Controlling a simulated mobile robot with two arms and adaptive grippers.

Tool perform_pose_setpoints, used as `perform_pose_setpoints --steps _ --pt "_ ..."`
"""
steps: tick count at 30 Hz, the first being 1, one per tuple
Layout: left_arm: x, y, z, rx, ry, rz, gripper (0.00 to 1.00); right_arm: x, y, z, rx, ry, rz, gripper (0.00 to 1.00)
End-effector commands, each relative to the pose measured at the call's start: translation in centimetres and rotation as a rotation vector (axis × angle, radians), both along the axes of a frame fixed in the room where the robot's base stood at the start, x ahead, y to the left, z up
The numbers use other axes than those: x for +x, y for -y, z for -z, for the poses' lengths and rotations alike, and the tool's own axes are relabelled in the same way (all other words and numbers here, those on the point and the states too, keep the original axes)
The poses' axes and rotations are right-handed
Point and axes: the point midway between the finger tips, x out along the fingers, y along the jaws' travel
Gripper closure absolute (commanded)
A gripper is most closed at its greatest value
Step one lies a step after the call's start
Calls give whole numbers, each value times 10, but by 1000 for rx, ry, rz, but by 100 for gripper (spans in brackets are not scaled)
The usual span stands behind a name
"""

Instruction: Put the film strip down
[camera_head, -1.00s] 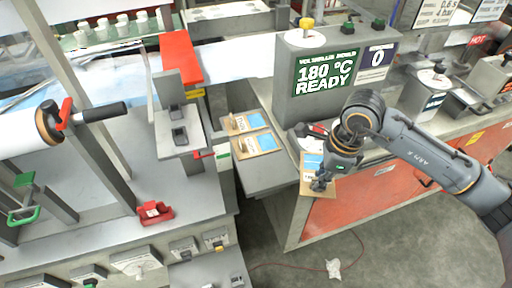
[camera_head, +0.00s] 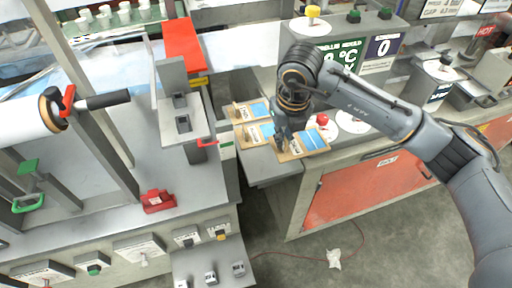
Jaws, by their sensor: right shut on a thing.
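My right gripper (camera_head: 284,137) points down over the grey side table (camera_head: 268,175) and is shut on a film strip (camera_head: 313,141), a tan card with a blue patch. This strip lies at or just above the table's right part; I cannot tell if it touches. Two like strips lie beside it on the left: a far one (camera_head: 240,113) and a nearer one (camera_head: 250,134), partly hidden behind the gripper. The fingertips are small and partly merged with the card. My left gripper is not in view.
The machine with the green display (camera_head: 344,58) stands behind my right arm. A red button (camera_head: 322,119) is just right of the gripper. A grey bracket stand (camera_head: 182,122) rises left of the table. A red clamp (camera_head: 157,200) sits on the left bench.

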Motion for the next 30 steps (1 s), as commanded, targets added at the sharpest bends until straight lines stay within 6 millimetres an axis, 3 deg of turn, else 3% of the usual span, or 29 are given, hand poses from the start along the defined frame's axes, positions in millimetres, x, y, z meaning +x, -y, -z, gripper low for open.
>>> perform_pose_setpoints --steps 3,10,17,24,30 --pt "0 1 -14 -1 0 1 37 7 -28 14 0 -6 -1 100" --pt "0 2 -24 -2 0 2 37 16 -56 53 0 -2 -1 100" --pt "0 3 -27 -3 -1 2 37 20 -66 67 0 -2 -1 100" --pt "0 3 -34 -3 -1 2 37 20 -67 97 0 -2 0 100" --pt "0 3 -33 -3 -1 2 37 21 -66 100 0 0 -1 100"
